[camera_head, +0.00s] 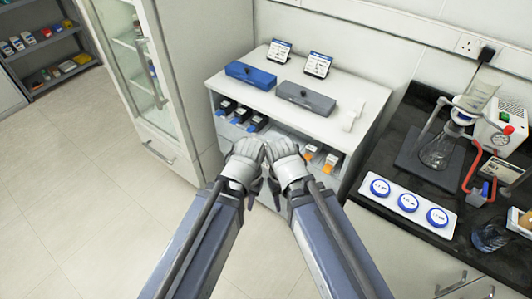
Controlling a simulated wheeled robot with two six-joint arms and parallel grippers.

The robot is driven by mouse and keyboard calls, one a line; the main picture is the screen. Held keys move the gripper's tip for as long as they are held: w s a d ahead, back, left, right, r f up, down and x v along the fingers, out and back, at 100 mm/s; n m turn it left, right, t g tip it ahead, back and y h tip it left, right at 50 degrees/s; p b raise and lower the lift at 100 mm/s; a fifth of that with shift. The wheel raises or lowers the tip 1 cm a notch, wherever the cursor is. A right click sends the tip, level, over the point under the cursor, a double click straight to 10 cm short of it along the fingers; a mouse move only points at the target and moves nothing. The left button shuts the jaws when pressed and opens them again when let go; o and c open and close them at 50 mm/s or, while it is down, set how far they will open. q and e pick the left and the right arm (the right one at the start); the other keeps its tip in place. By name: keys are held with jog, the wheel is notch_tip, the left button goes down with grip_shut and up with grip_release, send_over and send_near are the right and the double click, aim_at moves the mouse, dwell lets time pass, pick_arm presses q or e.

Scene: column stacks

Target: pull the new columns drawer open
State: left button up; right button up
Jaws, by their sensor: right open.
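A white cabinet (358,128) stands ahead, with an open front bay holding several small dark blocks with blue ends (240,115) on the left and several with orange ends (320,158) on the right. Which drawer holds new columns cannot be read. My arms and grippers cover much of the cabinet's lower front. My left gripper (246,163) and right gripper (285,162) are side by side, almost touching, in front of the cabinet. The right gripper is open; the left one's jaws are not clear. Nothing shows held in either.
On the cabinet top are a blue case (250,75), a grey case (305,98) and two small signs (318,64). A tall glass-door cabinet (140,70) stands left. A black bench (385,172) with a flask (437,150) and a white tray of blue-lidded pots (396,216) is right. The floor at left is clear.

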pick_arm(q)
jog(key=w+d+f+h+b, duration=0.1)
jog(key=w+f+b, duration=0.1)
jog(key=f+b, duration=1.8)
jog(key=w+d+f+b, duration=0.1)
jog(key=f+b, duration=1.8)
jog(key=f, duration=0.1)
jog(key=w+d+n+t+h+b, duration=0.3)
jog(key=w+d+h, duration=0.25)
jog(key=w, duration=0.35)
jog(key=w+a+r+n+t+h+b, duration=0.25)
jog(key=w+r+n+t, duration=0.3)
jog(key=w, duration=0.55)
jog(key=w+a+r+n+t+h+b, duration=0.15)
jog(key=w+a+r+n+t, duration=0.35)
jog(key=w, duration=0.6)
jog(key=shift+n+g, duration=0.35)
jog(key=shift+n, duration=0.2)
jog(key=shift+s+d+b+x, duration=0.2)
jog(key=shift+b+x, duration=0.2)
jog(key=shift+x, duration=1.1)
jog(key=shift+s+d+b+x, duration=0.2)
jog(key=shift+b+x, duration=0.25)
jog(key=shift+x, duration=1.05)
jog(key=shift+s+d+b+x, duration=0.15)
jog(key=shift+b+x, duration=0.25)
jog(key=shift+x, duration=1.1)
jog(key=shift+d+f, duration=0.1)
jog(key=shift+f, duration=0.1)
grip_shut()
